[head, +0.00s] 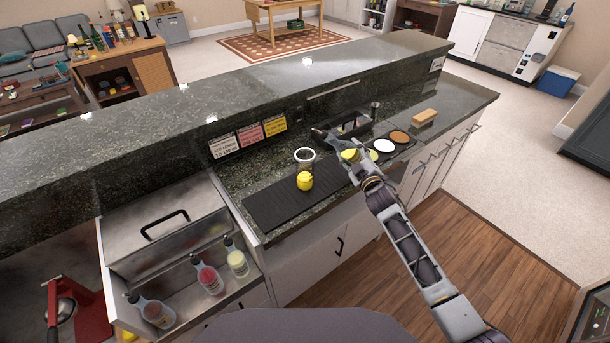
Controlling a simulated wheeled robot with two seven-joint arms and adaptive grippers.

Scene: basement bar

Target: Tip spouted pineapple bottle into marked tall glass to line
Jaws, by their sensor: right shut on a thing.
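My right gripper (338,143) is over the bar counter, shut on what looks like the spouted pineapple bottle (350,155). Only a yellow patch of it shows, partly hidden by the gripper and wrist, so its tilt is hard to read. A glass (304,157) with a pale rim and dark inside stands on the black bar mat, just left of and below the gripper in the picture. The line on the glass cannot be made out. My left gripper is not in view.
White (383,146) and brown (399,137) discs lie right of the gripper. Several spouted bottles, one red (209,281), stand in the rail at left. Cards (248,135) lean against the raised ledge.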

